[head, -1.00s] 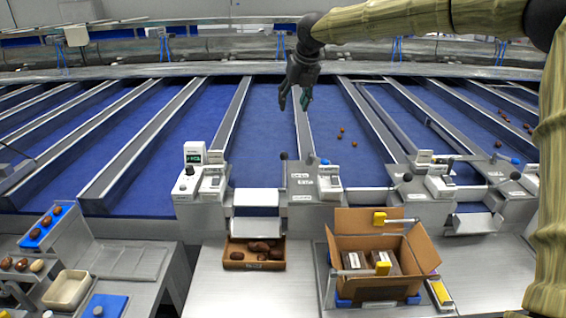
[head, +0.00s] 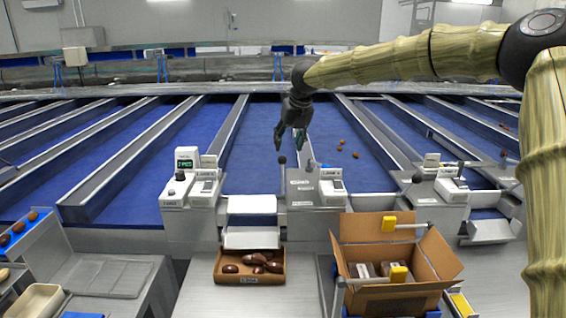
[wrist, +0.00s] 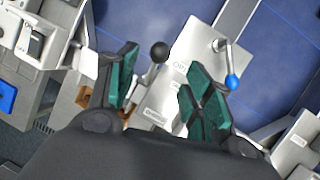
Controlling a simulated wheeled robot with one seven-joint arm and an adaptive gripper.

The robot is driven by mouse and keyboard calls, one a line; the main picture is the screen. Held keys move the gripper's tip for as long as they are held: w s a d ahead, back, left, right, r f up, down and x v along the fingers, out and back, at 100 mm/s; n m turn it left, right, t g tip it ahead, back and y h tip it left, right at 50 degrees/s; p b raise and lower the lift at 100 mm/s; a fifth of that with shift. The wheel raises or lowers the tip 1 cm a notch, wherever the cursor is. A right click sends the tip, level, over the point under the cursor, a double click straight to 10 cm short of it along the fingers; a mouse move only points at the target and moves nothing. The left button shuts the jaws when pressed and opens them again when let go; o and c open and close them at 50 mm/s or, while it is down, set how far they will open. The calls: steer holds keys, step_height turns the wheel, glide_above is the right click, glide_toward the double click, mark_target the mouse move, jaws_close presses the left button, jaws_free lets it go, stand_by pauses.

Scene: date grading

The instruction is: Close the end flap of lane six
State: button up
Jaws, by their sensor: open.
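My gripper (head: 290,137) is open and empty above the lane ends, over the middle console (head: 318,190). In the wrist view its green-padded fingers (wrist: 162,78) stand apart, with a black-knobbed lever (wrist: 159,52) showing between them; I see no contact. This lever (head: 283,161) stands upright at the console's left side. A blue-knobbed lever (wrist: 232,81) lies to the right of the fingers in the wrist view. A pale end flap (head: 252,205) is at the lane end left of the console. The lane labels are too small to read, so I cannot tell which is lane six.
A shallow box of dates (head: 220,270) sits below the pale flap. An open cardboard carton (head: 440,252) with packs stands to its right. Another console (head: 190,200) with a green display is at left. A few dates lie on the blue lane (head: 370,140) right of my gripper.

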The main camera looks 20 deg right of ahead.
mark_target(283, 157)
steer(key=p+x, duration=0.1)
steer(key=x, duration=0.8)
steer(key=shift+w+f+p, duration=0.15)
steer(key=shift+f+p, duration=0.05)
steer(key=shift+p, duration=0.2)
steer(key=shift+a, duration=0.1)
jaws_close()
